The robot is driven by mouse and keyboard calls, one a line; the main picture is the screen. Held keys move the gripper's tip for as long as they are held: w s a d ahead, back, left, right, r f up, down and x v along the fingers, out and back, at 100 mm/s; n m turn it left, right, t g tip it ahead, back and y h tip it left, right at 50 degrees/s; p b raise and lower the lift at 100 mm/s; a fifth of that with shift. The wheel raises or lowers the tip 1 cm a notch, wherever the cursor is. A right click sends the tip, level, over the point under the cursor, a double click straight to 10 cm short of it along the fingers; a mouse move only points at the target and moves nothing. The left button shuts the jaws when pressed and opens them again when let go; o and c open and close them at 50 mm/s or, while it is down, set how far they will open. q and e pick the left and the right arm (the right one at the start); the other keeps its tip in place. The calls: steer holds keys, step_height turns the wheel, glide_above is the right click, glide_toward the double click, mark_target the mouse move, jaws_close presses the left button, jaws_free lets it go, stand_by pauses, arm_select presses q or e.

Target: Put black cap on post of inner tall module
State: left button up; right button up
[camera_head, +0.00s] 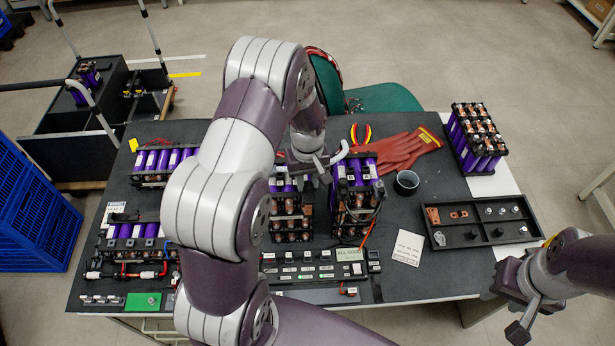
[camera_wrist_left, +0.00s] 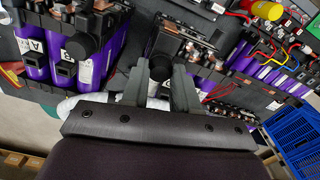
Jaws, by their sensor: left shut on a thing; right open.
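Two tall modules with purple cells stand side by side mid-table: the left one (camera_head: 291,222) and the right one (camera_head: 356,205). My left gripper (camera_head: 318,165) is above the gap between their tops, partly behind my own arm. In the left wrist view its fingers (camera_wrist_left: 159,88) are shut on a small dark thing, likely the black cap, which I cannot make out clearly. A tall module with purple cells (camera_wrist_left: 78,48) fills the left of that view. Black and copper module parts (camera_wrist_left: 170,48) lie just beyond the fingertips. The post is not clearly visible. My right gripper (camera_head: 524,300) is open and empty at the lower right, beyond the table edge.
A black parts tray (camera_head: 480,237) with copper pieces lies at right, near a white card (camera_head: 408,247) and a dark cup (camera_head: 406,182). Red gloves (camera_head: 400,150) lie behind. Another purple-cell module (camera_head: 475,138) stands at back right. Low modules and wiring (camera_head: 130,240) occupy the left.

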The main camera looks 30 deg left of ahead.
mark_target(307, 184)
arm_select(q)
steer(key=shift+f, duration=0.25)
steer(key=o, duration=0.9)
steer(key=shift+o, duration=0.2)
step_height(307, 184, up, 6)
steer(key=p, duration=0.5)
steer(key=shift+r, duration=0.15)
